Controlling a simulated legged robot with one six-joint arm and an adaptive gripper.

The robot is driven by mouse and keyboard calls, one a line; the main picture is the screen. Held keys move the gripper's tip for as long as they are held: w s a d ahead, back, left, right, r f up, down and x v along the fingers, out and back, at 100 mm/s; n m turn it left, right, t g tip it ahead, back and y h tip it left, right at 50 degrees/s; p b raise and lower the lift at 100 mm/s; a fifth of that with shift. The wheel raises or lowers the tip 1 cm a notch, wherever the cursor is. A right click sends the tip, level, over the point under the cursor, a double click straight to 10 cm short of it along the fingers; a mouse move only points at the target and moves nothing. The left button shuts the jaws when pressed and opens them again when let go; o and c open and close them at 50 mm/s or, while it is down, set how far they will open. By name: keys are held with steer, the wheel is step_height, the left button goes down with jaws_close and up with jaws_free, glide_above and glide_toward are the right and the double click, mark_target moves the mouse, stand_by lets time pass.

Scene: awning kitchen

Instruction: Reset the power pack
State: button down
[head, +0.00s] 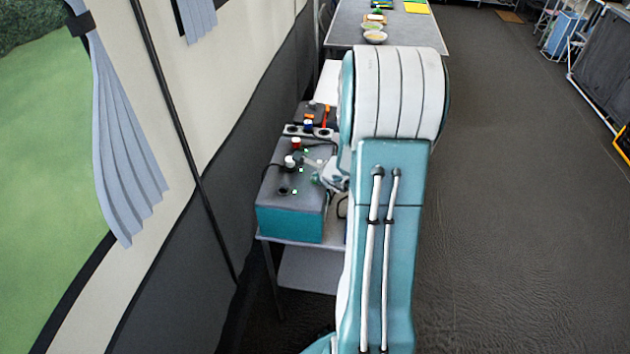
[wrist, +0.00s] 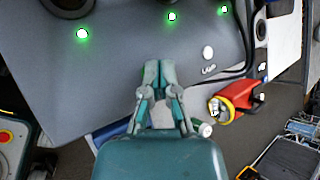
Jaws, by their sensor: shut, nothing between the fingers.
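The power pack (head: 290,222) is a teal box with a grey top, standing on a small table by the tent wall. Its top carries dark sockets, plugs and several small green lights. In the wrist view its grey top (wrist: 110,80) fills the upper left, with three lit green lights and a white round button (wrist: 208,52) beside a small label. My gripper (wrist: 158,68) is shut and empty, over the panel near its edge, left of the button. In the head view my gripper (head: 322,178) is at the pack's right side, partly hidden by my arm. I cannot tell whether it touches the panel.
A power strip (head: 308,130) stands behind the pack. A long table (head: 440,38) with bowls is farther back. The floor (head: 520,220) on the right is clear.

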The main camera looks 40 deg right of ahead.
steer(key=shift+r, duration=0.75)
steer(key=shift+r, duration=2.55)
